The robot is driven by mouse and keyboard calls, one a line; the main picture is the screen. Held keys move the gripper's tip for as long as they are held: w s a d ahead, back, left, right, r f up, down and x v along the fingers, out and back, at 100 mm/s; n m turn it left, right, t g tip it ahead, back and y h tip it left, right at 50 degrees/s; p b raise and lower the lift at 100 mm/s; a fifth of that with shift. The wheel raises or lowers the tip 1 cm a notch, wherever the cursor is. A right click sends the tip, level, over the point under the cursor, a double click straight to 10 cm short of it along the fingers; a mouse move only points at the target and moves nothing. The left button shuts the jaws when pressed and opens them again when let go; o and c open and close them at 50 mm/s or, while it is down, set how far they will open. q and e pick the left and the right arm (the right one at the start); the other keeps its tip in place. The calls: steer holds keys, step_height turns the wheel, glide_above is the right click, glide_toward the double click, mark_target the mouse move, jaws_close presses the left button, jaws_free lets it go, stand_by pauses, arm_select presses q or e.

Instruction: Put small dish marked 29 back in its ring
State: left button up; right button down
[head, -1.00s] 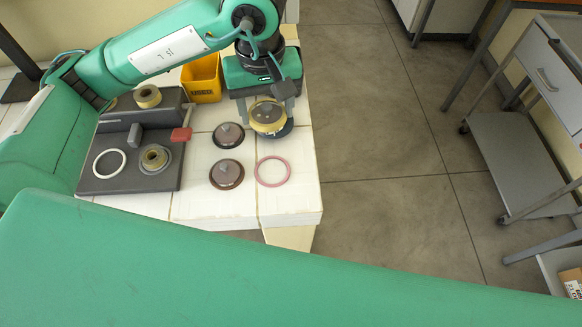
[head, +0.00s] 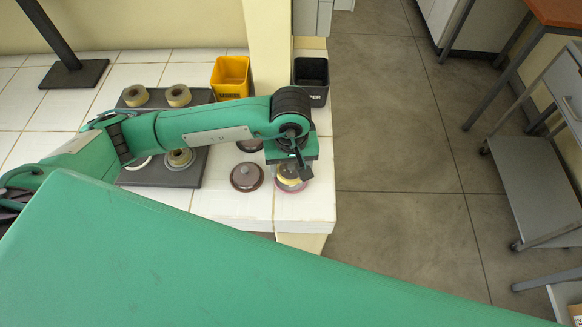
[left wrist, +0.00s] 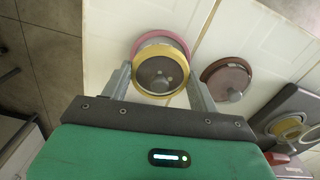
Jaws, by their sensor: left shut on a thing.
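My left gripper (head: 290,172) is shut on a small round dish (left wrist: 160,75) with a yellow rim and a dark centre. The dish also shows under the gripper in the head view (head: 289,181). A pink ring (left wrist: 157,37) lies on the white tiles just under and beyond the dish, partly covered by it. It also shows around the dish in the head view (head: 293,188). I cannot tell whether the dish touches the ring or hangs above it. No number is readable. My right gripper is not in view.
A brown lidded dish (head: 246,178) stands left of the held dish; another (head: 250,146) is behind it, partly hidden by my arm. A grey tray (head: 205,165) lies further left. Yellow (head: 230,78) and black (head: 311,82) bins stand behind. The bench's right edge is close.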

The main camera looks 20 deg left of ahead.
arm_select(q)
steer(key=shift+f, duration=0.95)
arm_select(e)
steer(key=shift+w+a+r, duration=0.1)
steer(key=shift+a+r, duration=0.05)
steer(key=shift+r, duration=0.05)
arm_select(q)
steer(key=shift+f, duration=0.1)
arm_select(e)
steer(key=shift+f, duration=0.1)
arm_select(q)
steer(key=shift+f, duration=0.1)
steer(key=o, duration=1)
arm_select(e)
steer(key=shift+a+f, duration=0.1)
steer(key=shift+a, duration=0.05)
